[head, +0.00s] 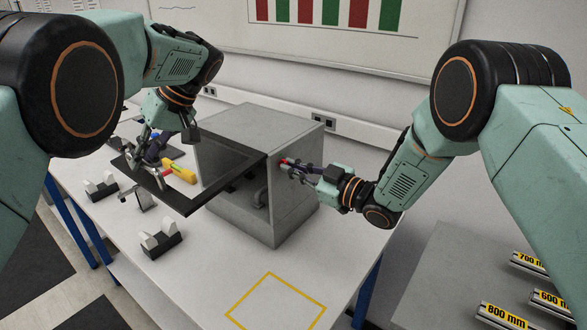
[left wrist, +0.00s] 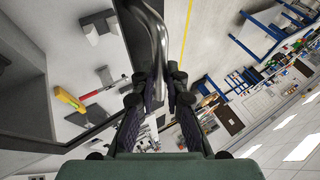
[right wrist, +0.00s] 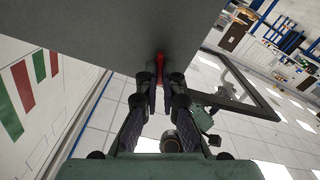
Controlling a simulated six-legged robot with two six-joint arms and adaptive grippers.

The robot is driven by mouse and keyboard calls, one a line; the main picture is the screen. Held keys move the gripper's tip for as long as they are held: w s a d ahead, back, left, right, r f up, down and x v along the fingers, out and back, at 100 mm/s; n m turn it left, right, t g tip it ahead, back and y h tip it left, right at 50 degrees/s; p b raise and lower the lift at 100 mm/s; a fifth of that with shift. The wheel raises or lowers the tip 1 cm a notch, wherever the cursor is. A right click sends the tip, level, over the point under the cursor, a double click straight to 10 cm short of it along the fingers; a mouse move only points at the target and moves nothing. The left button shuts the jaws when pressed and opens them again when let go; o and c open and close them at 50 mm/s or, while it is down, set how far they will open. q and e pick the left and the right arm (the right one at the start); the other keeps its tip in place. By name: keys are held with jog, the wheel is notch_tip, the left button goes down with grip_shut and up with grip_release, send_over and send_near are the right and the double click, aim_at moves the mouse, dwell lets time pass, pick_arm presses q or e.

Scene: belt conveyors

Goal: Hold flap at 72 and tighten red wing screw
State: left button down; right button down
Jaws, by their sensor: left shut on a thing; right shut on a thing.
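A grey box (head: 295,190) stands on the white table with its front open. Its flap (head: 185,206), a dark frame with a window, is swung out to the left, tilted. My left gripper (head: 138,166) is at the flap's outer end; in the left wrist view its fingers (left wrist: 160,85) are shut on the curved metal handle (left wrist: 151,30). The red wing screw (head: 285,161) is on the box's right side. My right gripper (head: 291,166) is shut on it; in the right wrist view the fingers (right wrist: 163,85) close around the red screw (right wrist: 160,62). No angle reading is legible.
A yellow-handled tool (head: 180,172) lies on the table behind the flap. Black stands with white blocks (head: 160,239) are at the left. A yellow outlined square (head: 262,287) in front is empty. Plates marked in mm (head: 503,317) lie on a grey surface at right.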

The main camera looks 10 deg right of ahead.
pick_arm(q)
jog(key=shift+w, duration=0.1)
pick_arm(e)
jog(key=shift+s+f+m, duration=0.1)
jog(key=shift+f+m, duration=0.05)
jog(key=shift+m, duration=1.95)
pick_arm(q)
jog(key=shift+d, duration=0.1)
pick_arm(e)
jog(key=shift+a, duration=0.1)
jog(key=c, duration=1.5)
grip_release()
jog(key=v, duration=1.2)
